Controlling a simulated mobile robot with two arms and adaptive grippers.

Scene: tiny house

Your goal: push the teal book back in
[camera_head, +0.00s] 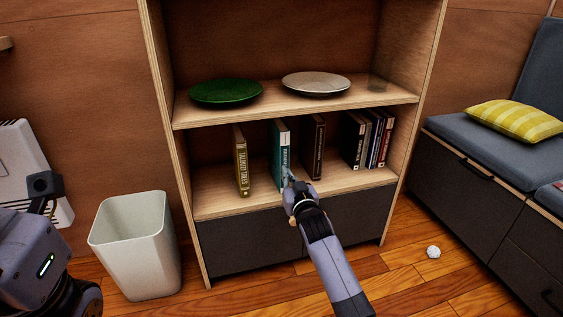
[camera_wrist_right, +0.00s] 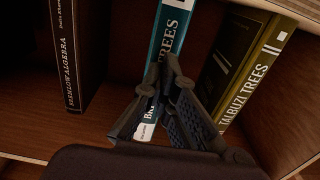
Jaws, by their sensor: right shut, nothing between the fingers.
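The teal book (camera_head: 281,150) stands upright on the lower shelf, between an olive-gold book (camera_head: 240,160) and a dark brown book (camera_head: 314,147). Its spine stands further forward than the dark brown book's. My right gripper (camera_head: 288,174) is shut and empty, its tips at the lower part of the teal spine. In the right wrist view the shut fingers (camera_wrist_right: 165,75) overlap the teal book (camera_wrist_right: 170,40) and hide part of its lettering. I cannot tell whether they touch it. My left arm shows at the left edge, without clear fingers.
The shelf board (camera_head: 225,202) has bare room around the books. Several dark books (camera_head: 366,139) stand at its right. A green plate (camera_head: 226,91) and a grey plate (camera_head: 316,84) lie on the board above. A white bin (camera_head: 137,245) stands left of the bookcase.

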